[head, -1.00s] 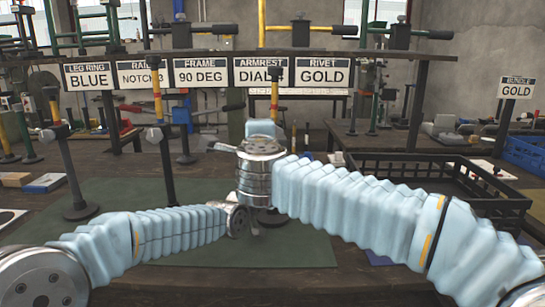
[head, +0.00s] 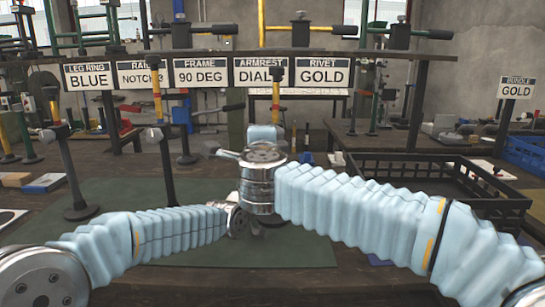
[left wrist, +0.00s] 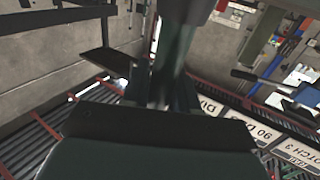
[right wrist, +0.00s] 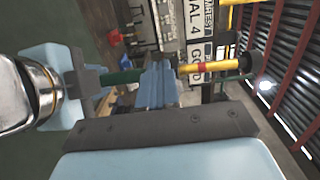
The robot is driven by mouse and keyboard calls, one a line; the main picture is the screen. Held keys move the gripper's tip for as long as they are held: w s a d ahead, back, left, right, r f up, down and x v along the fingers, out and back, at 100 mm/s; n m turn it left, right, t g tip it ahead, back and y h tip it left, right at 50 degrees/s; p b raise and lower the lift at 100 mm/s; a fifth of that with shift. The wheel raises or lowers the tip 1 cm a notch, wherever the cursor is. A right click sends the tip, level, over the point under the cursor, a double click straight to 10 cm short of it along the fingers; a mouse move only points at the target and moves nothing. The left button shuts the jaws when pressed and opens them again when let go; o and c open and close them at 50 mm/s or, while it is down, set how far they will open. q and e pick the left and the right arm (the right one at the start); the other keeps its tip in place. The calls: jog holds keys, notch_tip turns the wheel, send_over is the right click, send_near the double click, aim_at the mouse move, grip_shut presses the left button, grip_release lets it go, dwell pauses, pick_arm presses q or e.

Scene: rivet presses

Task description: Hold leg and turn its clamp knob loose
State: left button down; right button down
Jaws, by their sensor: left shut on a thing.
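The leg (right wrist: 190,69) shows in the right wrist view with a green lower tube, a yellow upper tube with a red band, and a black end. Its yellow upper part (head: 275,92) rises behind my right wrist in the head view. My left gripper (left wrist: 168,88) is shut on the leg's dark green tube; its dark fingers also show in the right wrist view (right wrist: 85,80). My right gripper (right wrist: 157,85) is at the leg, above the left one, near the green-yellow joint. The clamp knob cannot be made out clearly there, and the right fingers' closure is unclear.
A rack shelf (head: 400,52) with setting signs spans the back. Other legs stand at left, one (head: 70,165) on a dark round foot. A black crate (head: 440,180) is at right. A green mat (head: 290,245) covers the middle table. A BUNDLE GOLD sign (head: 518,88) stands far right.

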jog(key=shift+d, duration=0.1)
dwell(0.3)
jog(key=s, duration=0.6)
jog(key=shift+a, duration=0.35)
jog(key=w+r, duration=0.1)
jog(key=w, duration=0.5)
dwell(0.5)
jog(key=shift+d, duration=0.3)
dwell(0.5)
jog(key=shift+d+f, duration=0.1)
jog(key=shift+f, duration=0.35)
